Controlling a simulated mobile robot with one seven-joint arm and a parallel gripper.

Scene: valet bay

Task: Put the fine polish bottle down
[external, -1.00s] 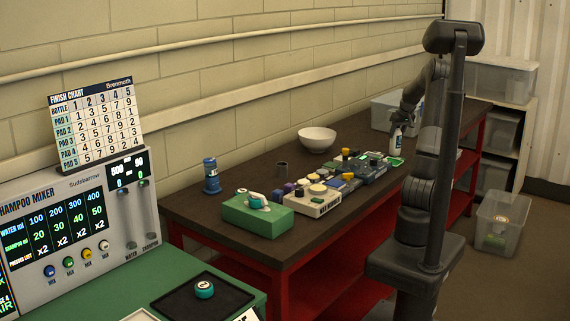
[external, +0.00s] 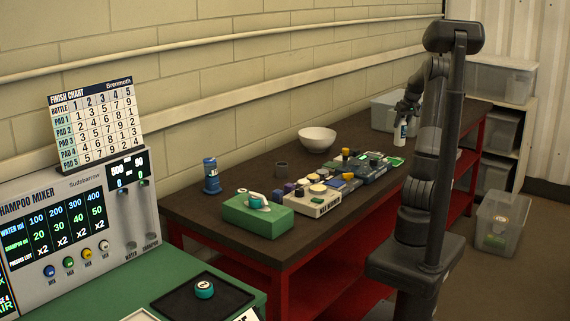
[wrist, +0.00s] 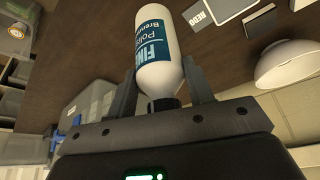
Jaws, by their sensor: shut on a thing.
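The fine polish bottle (external: 401,132) is white with a blue label and hangs roughly upright below my gripper (external: 405,109), near the far end of the dark workbench (external: 230,225). In the wrist view the bottle (wrist: 156,62) sits between the two fingers of my gripper (wrist: 160,82), its dark cap end towards the palm. The gripper is shut on it. The bottle's base seems clear of the bench top, but the exact gap cannot be told.
A white bowl (external: 317,137) stands towards the wall. A grey bin (external: 385,112) is behind the gripper. Several pads and boxes and a green box (external: 258,215) line the bench's front. A plate marked REDO (wrist: 197,14) lies on the bench. Clear bins stand at the right.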

